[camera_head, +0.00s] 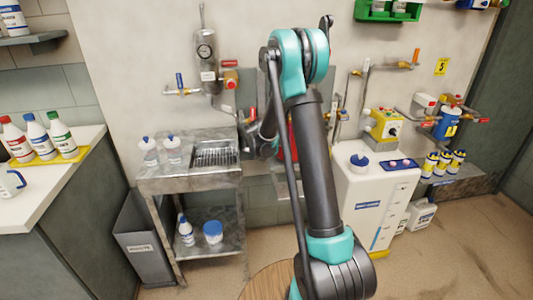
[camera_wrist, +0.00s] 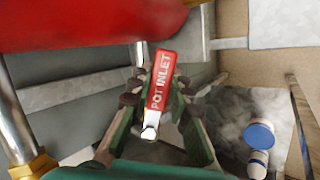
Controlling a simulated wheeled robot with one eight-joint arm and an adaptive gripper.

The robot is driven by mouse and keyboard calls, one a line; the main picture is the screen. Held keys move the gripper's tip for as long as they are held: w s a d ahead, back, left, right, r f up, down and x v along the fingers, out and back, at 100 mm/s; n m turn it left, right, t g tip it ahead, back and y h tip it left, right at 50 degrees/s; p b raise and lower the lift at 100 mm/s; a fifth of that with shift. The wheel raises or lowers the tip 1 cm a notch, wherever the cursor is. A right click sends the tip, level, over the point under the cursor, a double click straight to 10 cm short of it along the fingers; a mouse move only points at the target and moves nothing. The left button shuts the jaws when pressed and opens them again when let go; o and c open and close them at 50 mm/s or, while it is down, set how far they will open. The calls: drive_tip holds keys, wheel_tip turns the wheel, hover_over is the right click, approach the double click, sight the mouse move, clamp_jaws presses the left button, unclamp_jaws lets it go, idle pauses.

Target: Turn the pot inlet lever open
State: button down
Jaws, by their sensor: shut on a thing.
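The pot inlet lever (camera_wrist: 161,82) is a red handle with white "POT INLET" lettering and a bare metal lower end, in the middle of the wrist view. My gripper (camera_wrist: 157,88) has its dark-padded fingers on both sides of the lever and is shut on it. The handle leans slightly to the right in the wrist view. In the head view my gripper (camera_head: 262,140) is partly hidden behind my own arm, and I cannot make out the lever there.
A red vessel (camera_wrist: 90,22) hangs close along the top of the wrist view, with a brass fitting (camera_wrist: 34,166) at lower left. In the head view a metal bench (camera_head: 188,180) stands left of my arm and a white tank (camera_head: 365,205) stands right.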

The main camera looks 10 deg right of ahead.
drive_tip(key=shift+w+d+r+n+t, duration=0.1)
drive_tip(key=shift+w+r+n+t, duration=0.25)
drive_tip(key=shift+n, duration=0.6)
drive_tip(key=shift+w+d+r+n+t, duration=0.1)
drive_tip(key=shift+w+r+n+t, duration=0.2)
drive_tip(key=shift+n, duration=0.65)
drive_tip(key=shift+w+a, duration=0.1)
drive_tip(key=c, duration=1.4)
unclamp_jaws()
drive_tip(key=shift+o, duration=0.2)
drive_tip(key=shift+r, duration=0.15)
drive_tip(key=v, duration=1.2)
drive_tip(key=shift+a, duration=0.1)
drive_tip(key=s+d+f+m+g+y, duration=0.1)
drive_tip(key=s+m, duration=0.4)
drive_tip(key=s, duration=0.7)
drive_tip(key=s+d+f+m+g+y, duration=0.1)
drive_tip(key=s+m, duration=0.5)
drive_tip(key=s, duration=0.6)
drive_tip(key=s+d+f+m+g+y, duration=0.1)
drive_tip(key=s+f+m, duration=0.3)
drive_tip(key=s, duration=0.8)
drive_tip(key=shift+s+d+f+m+g+y, duration=0.3)
drive_tip(key=shift+d+f+m+g, duration=0.05)
drive_tip(key=shift+d+m+g, duration=0.5)
